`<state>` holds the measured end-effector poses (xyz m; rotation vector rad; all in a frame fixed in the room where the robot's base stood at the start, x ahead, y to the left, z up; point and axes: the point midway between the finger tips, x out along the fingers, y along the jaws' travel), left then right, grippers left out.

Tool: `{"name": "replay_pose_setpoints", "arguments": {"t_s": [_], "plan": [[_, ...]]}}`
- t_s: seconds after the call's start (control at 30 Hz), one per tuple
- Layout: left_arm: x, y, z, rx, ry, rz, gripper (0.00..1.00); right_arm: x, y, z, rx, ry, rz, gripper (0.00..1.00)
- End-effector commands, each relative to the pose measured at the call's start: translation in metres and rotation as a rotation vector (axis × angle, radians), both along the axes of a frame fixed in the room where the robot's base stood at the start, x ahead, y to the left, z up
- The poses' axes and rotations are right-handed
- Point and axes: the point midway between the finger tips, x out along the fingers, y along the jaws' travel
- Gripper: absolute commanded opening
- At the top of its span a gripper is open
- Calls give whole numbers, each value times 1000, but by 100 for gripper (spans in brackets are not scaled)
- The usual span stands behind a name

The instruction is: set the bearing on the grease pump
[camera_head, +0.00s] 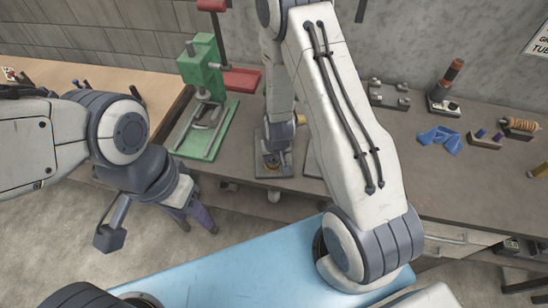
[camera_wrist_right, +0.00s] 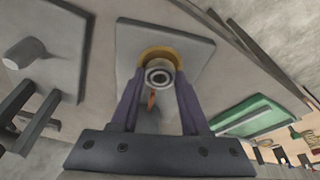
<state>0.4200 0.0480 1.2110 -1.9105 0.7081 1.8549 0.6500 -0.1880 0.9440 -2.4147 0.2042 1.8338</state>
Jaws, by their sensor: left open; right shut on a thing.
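My right gripper (camera_wrist_right: 157,88) is shut on the bearing (camera_wrist_right: 158,77), a small grey ring with a dark hole, held between its purple fingertips. Behind the bearing is a yellow collar on a grey square plate (camera_wrist_right: 190,50), seemingly the grease pump; the bearing overlaps it, and I cannot tell whether they touch. In the head view the pump (camera_head: 272,168) stands on the bench below my right wrist; the bearing is not clear there. My left gripper (camera_head: 196,218) is open and empty, low in front of the bench's edge.
A green press with a red arm (camera_head: 207,70) stands left of the pump. Blue cloth (camera_head: 440,139), a spring-like coil (camera_head: 520,125) and small fixtures lie on the bench's right.

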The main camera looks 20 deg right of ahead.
Motion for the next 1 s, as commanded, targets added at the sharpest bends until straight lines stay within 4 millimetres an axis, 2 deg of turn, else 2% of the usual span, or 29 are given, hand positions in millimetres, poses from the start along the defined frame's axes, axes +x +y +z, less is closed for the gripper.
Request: {"name": "replay_pose_setpoints", "arguments": {"t_s": [0.67,0.7,0.77,1.0], "plan": [[0,0,-8,0,0,0,50,0,0,-9,0,-1,0,0],[0,0,-7,0,0,0,50,0,0,-8,0,-1,0,57],[0,0,-7,0,0,0,50,0,0,-8,0,-1,0,80],[0,0,-7,0,0,0,50,0,0,-8,0,0,0,80]]}}
